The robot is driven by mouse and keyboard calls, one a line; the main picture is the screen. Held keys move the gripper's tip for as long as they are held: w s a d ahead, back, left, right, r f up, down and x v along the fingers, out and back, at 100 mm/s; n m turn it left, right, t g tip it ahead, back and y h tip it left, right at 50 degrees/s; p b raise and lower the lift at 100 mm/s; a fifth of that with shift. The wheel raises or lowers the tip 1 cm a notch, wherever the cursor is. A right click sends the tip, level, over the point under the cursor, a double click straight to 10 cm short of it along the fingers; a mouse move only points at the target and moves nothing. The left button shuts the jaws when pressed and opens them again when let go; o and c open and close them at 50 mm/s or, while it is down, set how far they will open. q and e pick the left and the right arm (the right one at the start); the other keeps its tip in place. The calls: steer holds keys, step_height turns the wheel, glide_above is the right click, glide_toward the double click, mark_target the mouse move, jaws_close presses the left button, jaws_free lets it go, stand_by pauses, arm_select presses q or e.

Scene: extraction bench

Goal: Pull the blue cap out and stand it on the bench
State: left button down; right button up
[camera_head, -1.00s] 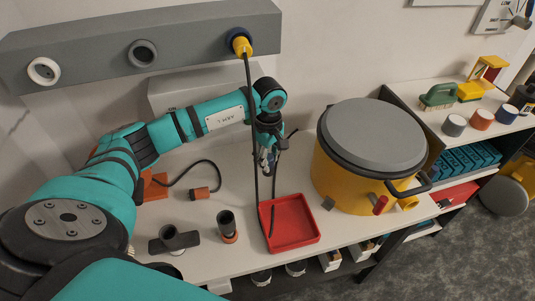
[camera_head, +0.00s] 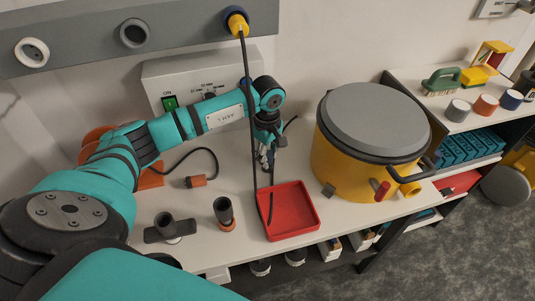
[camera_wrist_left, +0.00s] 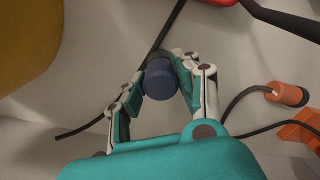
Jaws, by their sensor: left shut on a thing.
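The blue cap (camera_wrist_left: 160,82) is a short dark blue cylinder between the fingers of my left gripper in the left wrist view. The left gripper (camera_head: 267,158) is shut on it. In the head view the gripper points down over the bench (camera_head: 190,258), behind the red tray, and the cap is hard to make out there. I cannot tell whether the cap touches the bench. My right gripper is in neither view.
A black cable hangs from a yellow plug (camera_head: 237,24) into the red tray (camera_head: 312,228), close by my left gripper. A yellow pot (camera_head: 335,170) stands right. A grey box (camera_head: 160,72) stands behind my arm. Dark fittings (camera_head: 224,212) and an orange-ended cable (camera_head: 196,182) lie left.

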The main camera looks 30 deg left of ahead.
arm_select(q)
steer(key=shift+f, duration=0.25)
steer(key=c, duration=0.9)
jaws_free()
steer(key=shift+r, duration=3.8)
steer(key=shift+f, duration=0.1)
